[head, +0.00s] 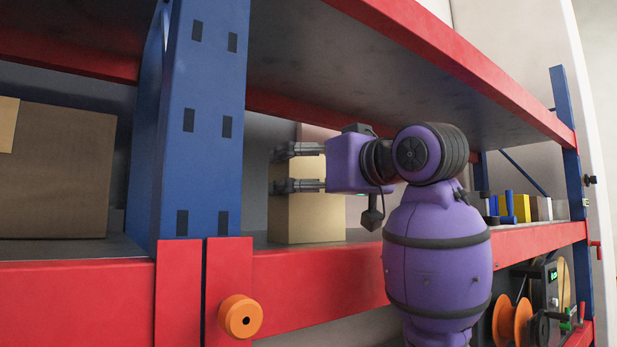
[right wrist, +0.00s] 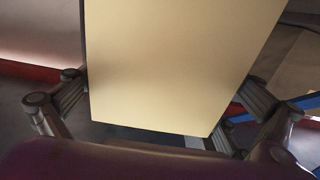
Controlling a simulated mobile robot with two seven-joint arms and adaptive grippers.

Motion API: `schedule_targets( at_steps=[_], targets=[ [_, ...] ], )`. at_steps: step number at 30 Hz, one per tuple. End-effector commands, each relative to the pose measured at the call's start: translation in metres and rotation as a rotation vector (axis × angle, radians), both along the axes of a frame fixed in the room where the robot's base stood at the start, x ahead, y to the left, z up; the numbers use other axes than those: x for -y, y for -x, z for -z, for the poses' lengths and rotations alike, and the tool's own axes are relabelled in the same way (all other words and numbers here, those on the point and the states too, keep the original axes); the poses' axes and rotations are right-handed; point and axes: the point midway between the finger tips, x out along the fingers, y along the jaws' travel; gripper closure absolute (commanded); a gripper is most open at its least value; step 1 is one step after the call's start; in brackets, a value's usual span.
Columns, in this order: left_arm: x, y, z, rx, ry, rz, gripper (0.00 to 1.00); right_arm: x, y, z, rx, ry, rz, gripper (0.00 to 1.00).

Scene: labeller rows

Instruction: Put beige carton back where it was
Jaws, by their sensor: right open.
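The beige carton (head: 308,218) stands upright on the red-edged shelf, just right of the blue upright. My right gripper (head: 282,168) is open, with its fingers at the upper part of the carton, one above the other in the head view. In the right wrist view the beige carton (right wrist: 170,65) fills the space between the open fingers of the right gripper (right wrist: 165,95). I cannot tell whether the fingers touch it. Part of the carton is hidden behind the gripper. My left gripper is not in view.
A blue upright (head: 200,120) stands left of the carton, with a large brown carton (head: 55,175) beyond it. The upper shelf (head: 380,60) hangs close above my right arm. Several small items, including a yellow box (head: 513,207), stand farther right. An orange knob (head: 240,316) sticks out in front.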

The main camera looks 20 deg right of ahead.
Motion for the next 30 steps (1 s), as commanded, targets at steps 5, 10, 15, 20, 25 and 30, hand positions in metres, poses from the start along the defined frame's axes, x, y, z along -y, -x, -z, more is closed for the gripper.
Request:
schedule_targets(
  at_steps=[5,10,15,20,25,30],
  targets=[
    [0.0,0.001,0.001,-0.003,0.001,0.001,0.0,0.007,0.017,-0.002,0.003,0.0,0.001,0.0],
    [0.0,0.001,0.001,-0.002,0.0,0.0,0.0,0.02,0.053,-0.003,0.006,0.001,0.003,0.0],
    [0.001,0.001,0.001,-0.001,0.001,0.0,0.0,0.032,0.085,-0.003,0.004,0.0,0.002,0.0],
    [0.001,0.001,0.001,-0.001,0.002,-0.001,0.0,0.039,0.105,-0.002,0.003,-0.001,0.001,0.0],
    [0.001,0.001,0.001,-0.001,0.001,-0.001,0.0,0.041,0.113,-0.001,0.0,0.0,0.001,0.0],
    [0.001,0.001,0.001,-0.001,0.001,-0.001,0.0,0.041,0.113,-0.001,0.0,0.0,0.0,0.0]
  ],
)
